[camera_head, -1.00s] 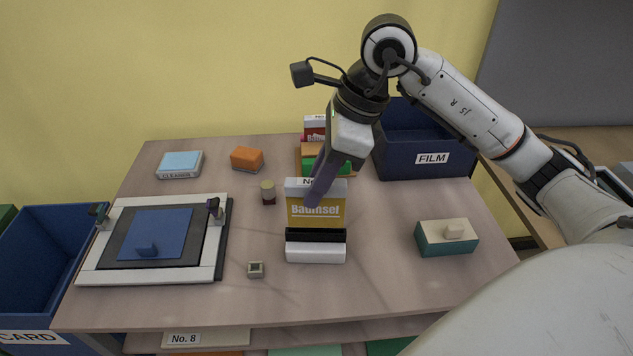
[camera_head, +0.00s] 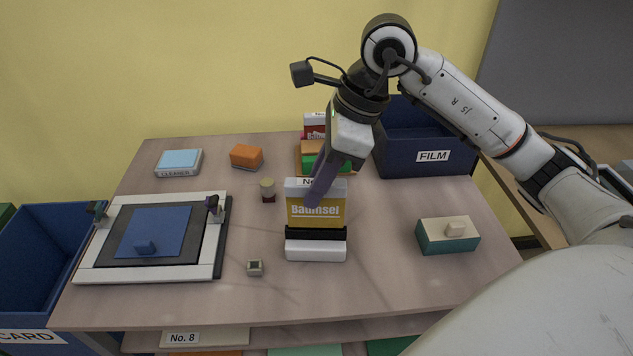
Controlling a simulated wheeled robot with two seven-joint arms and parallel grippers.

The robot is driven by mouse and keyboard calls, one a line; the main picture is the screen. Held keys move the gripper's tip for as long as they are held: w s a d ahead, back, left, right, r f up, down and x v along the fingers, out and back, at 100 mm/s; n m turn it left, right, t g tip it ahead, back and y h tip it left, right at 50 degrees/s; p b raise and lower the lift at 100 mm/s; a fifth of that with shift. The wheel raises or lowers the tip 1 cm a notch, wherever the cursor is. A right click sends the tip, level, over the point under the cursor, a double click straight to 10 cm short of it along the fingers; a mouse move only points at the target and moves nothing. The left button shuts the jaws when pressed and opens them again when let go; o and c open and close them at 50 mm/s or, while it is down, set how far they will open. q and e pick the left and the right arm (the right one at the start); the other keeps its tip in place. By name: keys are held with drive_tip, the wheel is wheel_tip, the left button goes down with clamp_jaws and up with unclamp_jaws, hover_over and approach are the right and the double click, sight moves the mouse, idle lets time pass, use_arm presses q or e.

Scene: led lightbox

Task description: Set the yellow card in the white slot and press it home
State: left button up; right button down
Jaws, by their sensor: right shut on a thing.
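The yellow card (camera_head: 302,215), printed "Baumsel" with a light top strip, stands upright at the middle of the table. Its lower edge meets a black strip on the white slot block (camera_head: 316,251); how deep it sits cannot be seen. My right gripper (camera_head: 318,190) comes down from above and is shut on the card near its top edge, its purple-grey finger crossing the card's front. The far finger is hidden. My left gripper is not in view.
A framed panel with a blue sheet (camera_head: 155,232) lies at left. A small grey cube (camera_head: 255,267), a small cylinder (camera_head: 267,190), an orange block (camera_head: 246,157), a cleaner box (camera_head: 179,163) and a teal-and-cream block (camera_head: 447,235) surround the slot. The FILM bin (camera_head: 408,150) is behind right.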

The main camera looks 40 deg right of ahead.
drive_tip(key=shift+f+b, duration=1.35)
drive_tip(key=shift+f, duration=0.2)
drive_tip(key=c, duration=1.5)
unclamp_jaws()
drive_tip(key=shift+c, duration=0.2)
drive_tip(key=shift+r, duration=0.1)
drive_tip(key=shift+p+v, duration=2.25)
drive_tip(key=shift+v, duration=1.75)
